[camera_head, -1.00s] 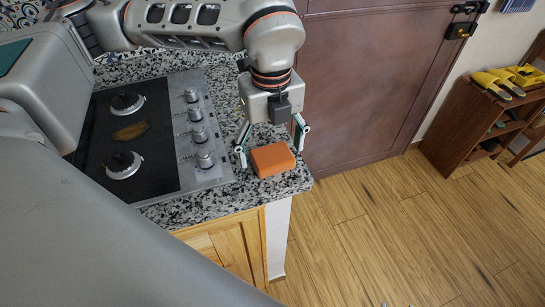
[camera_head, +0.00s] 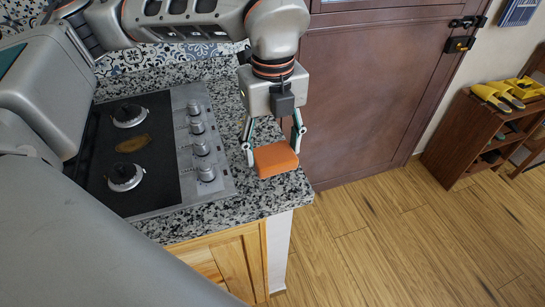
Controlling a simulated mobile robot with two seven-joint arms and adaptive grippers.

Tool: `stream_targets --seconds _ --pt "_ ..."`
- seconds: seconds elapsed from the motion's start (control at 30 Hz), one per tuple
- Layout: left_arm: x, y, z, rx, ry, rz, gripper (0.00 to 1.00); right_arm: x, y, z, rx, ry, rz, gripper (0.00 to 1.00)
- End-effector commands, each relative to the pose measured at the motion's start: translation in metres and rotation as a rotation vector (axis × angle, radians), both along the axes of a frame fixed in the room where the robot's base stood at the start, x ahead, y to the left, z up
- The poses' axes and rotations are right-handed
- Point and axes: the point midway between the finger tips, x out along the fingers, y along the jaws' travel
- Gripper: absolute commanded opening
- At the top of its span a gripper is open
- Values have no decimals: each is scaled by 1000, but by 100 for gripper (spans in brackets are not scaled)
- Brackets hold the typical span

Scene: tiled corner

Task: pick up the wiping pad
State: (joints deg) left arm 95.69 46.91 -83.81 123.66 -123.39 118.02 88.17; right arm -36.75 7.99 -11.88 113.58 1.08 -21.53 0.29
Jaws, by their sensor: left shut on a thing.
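The wiping pad (camera_head: 276,160) is an orange block at the right end of the speckled stone counter (camera_head: 226,211), near its corner. My left gripper (camera_head: 273,154) comes down over it from above, with one finger on each side of the pad. The fingers are shut on the pad. The pad is at or very close to the counter top; I cannot tell whether there is a gap under it. My right gripper is not in view.
A stove top (camera_head: 150,150) with burners, a brown stain (camera_head: 132,144) and several knobs lies left of the pad. A brown door (camera_head: 365,95) stands behind. A wooden shelf (camera_head: 462,140) with yellow shoes (camera_head: 493,96) stands at the right. The wooden floor between is clear.

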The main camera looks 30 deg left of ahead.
Motion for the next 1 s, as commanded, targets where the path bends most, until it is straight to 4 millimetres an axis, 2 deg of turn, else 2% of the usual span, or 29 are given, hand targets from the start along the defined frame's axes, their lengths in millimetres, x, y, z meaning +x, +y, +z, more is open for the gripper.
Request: stream_targets --seconds 0.03,0.3,0.5,0.7,1.0 --pt "1 -1 15 -2 -7 -1 44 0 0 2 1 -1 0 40" --pt "1 -1 91 -2 -7 1 44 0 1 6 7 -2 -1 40" --pt "0 -1 132 -1 -4 0 44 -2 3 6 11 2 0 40" --pt "0 0 152 0 -2 0 44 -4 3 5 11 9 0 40" --pt "0 0 156 -1 1 -1 44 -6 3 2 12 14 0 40"
